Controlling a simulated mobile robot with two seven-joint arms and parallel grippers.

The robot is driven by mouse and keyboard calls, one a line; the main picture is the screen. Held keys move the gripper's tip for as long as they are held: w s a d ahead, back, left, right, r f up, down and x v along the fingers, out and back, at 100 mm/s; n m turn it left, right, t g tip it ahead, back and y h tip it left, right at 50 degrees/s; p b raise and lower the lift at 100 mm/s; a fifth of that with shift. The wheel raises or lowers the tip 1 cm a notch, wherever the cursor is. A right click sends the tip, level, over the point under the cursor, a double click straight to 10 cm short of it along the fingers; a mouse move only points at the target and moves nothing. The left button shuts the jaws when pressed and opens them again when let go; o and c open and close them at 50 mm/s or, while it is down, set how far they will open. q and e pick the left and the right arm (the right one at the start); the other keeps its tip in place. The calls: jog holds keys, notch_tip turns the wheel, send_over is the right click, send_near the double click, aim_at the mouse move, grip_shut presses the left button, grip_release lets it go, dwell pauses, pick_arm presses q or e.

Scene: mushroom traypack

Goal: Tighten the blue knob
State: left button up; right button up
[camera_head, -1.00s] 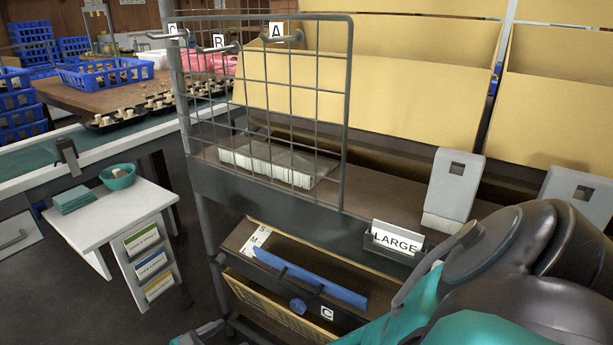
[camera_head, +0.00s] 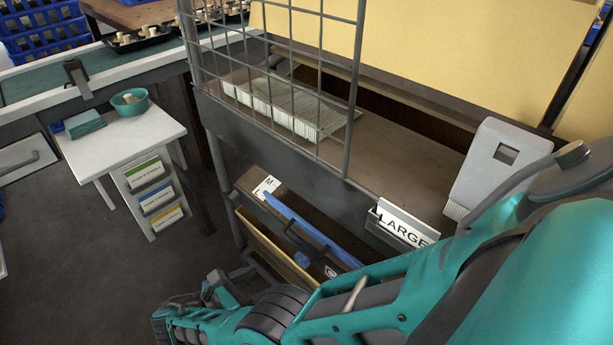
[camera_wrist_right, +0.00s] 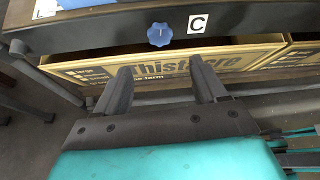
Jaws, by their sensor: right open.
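The blue knob (camera_wrist_right: 160,34) is a small lobed knob on the front of a dark rail, left of a white "C" label (camera_wrist_right: 198,23) in the right wrist view. It also shows small in the head view (camera_head: 302,260), on the front of the lower rack. My right gripper (camera_wrist_right: 160,66) is open and empty. Its two dark fingers point towards the rail, apart from the knob, with the knob just beyond and between their tips in the picture. In the head view my right arm reaches across the lower right. My left gripper is not in view.
A cardboard box (camera_wrist_right: 240,60) with printed letters sits below the rail. A blue strip (camera_head: 310,230) lies along the rack. Above are a shelf with a "LARGE" sign (camera_head: 403,226) and a wire grid (camera_head: 290,80). A white cart (camera_head: 120,145) stands left over open floor.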

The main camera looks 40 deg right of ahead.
aim_at(300, 263)
jog(key=b+x, duration=0.1)
jog(key=x, duration=1)
jog(key=shift+d+f, duration=0.45)
jog(key=shift+d, duration=0.45)
jog(key=shift+c, duration=0.3)
jog(key=c, duration=1)
